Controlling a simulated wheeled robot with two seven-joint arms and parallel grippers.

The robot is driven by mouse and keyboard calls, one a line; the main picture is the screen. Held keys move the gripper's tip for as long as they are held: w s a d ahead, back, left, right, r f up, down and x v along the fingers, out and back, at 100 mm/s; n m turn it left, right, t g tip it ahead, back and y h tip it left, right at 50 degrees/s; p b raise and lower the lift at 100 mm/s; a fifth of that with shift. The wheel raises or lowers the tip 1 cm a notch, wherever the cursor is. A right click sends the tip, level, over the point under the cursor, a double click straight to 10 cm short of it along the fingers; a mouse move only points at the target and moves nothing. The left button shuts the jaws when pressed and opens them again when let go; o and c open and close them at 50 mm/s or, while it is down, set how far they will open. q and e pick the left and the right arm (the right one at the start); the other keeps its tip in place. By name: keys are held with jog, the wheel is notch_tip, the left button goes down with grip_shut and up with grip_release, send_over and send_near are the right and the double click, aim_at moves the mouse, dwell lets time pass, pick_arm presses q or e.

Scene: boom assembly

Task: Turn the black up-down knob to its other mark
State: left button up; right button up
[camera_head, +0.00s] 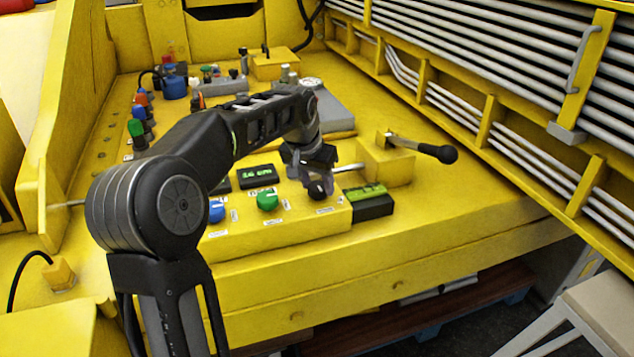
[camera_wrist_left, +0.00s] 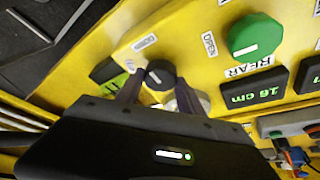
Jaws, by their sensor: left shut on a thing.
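The black knob (camera_head: 317,189) sits on the yellow control box (camera_head: 290,230), at its right end. In the left wrist view the black knob (camera_wrist_left: 160,74) shows a white mark line on its top. My left gripper (camera_head: 312,170) reaches down over it from behind. In the wrist view the fingers of my left gripper (camera_wrist_left: 155,88) are on either side of the knob and shut on it. The lower part of the knob is hidden between the fingers. My right gripper is not in view.
A green knob (camera_head: 267,200) and a blue knob (camera_head: 217,211) are to the left on the same box. A display (camera_head: 257,175) stands behind them. Yellow railings with grey pipes line the right side.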

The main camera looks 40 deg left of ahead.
pick_arm(q)
jog(key=c, duration=0.6)
jog(key=shift+n, duration=0.5)
jog(key=n+y, duration=0.1)
jog(key=n, duration=0.1)
jog(key=shift+d+n+g+b, duration=0.15)
jog(key=shift+n+g+b, duration=0.15)
jog(key=shift+b, duration=0.05)
jog(key=n+y, duration=0.1)
jog(key=n, duration=0.1)
jog(key=shift+w+n+g, duration=0.1)
jog(key=shift+n+g, duration=0.2)
jog(key=shift+n, duration=0.1)
jog(key=n+y, duration=0.1)
jog(key=n, duration=0.1)
jog(key=shift+d+n+g, duration=0.1)
jog(key=shift+n+g, duration=0.2)
jog(key=shift+g, duration=0.1)
jog(key=shift+w+n+g+y, duration=0.1)
jog(key=shift+n+g+y, duration=0.3)
jog(key=shift+n, duration=1.1)
